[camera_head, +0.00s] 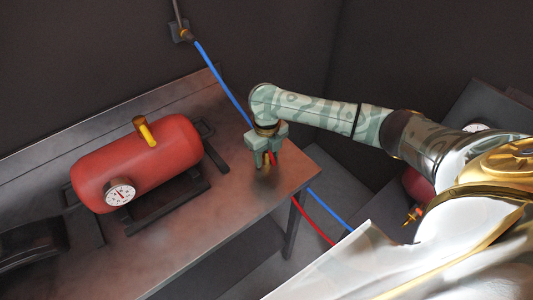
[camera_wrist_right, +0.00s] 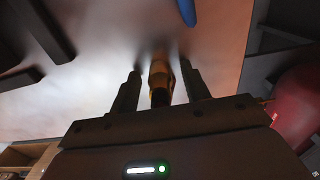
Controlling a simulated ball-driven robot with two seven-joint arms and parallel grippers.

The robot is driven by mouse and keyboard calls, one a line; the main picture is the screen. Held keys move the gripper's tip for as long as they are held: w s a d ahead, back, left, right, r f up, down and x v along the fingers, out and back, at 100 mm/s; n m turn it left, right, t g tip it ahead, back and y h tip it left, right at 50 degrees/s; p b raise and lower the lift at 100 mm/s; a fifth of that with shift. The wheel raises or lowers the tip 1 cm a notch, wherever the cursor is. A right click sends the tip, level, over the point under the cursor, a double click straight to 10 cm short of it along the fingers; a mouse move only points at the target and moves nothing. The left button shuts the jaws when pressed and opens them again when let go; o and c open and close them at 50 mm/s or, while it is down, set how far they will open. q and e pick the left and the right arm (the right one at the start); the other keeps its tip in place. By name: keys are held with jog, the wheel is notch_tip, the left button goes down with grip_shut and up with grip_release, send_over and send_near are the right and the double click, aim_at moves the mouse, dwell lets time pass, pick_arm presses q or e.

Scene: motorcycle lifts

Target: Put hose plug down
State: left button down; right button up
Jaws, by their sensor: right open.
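The brass hose plug (camera_wrist_right: 160,84) stands between the two fingers of my right gripper in the right wrist view, with a narrow gap on each side. In the head view my right gripper (camera_head: 264,160) points down over the right end of the metal workbench (camera_head: 235,215). It is open around the plug. The plug's end is very close to the bench top; whether it touches cannot be told. A bit of red shows beside the plug in the head view. My left gripper is not in view.
A red tank (camera_head: 140,165) with a gauge and yellow handle lies on the bench to the left. A blue hose (camera_head: 222,82) hangs from a wall fitting behind the gripper. A red hose (camera_head: 311,219) hangs beyond the bench's right edge.

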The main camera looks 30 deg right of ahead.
notch_tip(320, 180, up, 13)
jog(key=p, duration=0.4)
jog(key=shift+p, duration=0.3)
